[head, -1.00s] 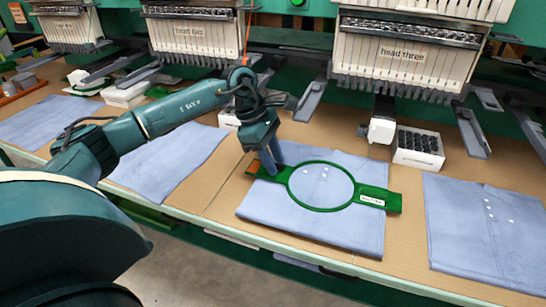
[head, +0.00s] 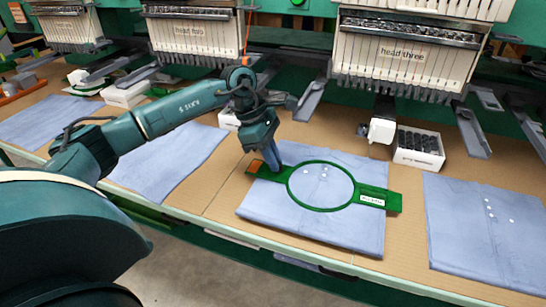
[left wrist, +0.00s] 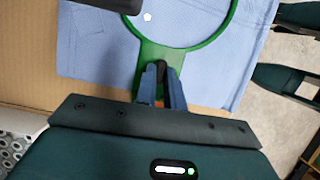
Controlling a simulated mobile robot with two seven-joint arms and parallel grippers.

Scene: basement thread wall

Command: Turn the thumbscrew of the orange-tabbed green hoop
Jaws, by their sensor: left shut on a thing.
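The green hoop (head: 289,185) lies flat on a folded blue shirt (head: 355,233) below the "head three" unit. Its orange tab (head: 255,167) is at its left end, and a white label (head: 372,201) is on its right arm. My left gripper (head: 275,166) points down at the hoop's left arm, beside the orange tab. In the left wrist view the blue fingers (left wrist: 161,84) are shut on a small dark piece, the thumbscrew (left wrist: 161,72), mostly hidden between them. The green hoop (left wrist: 222,30) extends beyond the fingertips there. My right gripper is in neither view.
A white box of dark bobbins (head: 418,150) stands behind the hoop to the right. More folded blue shirts lie left (head: 168,160) and right (head: 480,240). Needle heads (head: 405,55) and grey arms hang over the back of the table. Bare tabletop shows left of the hoop.

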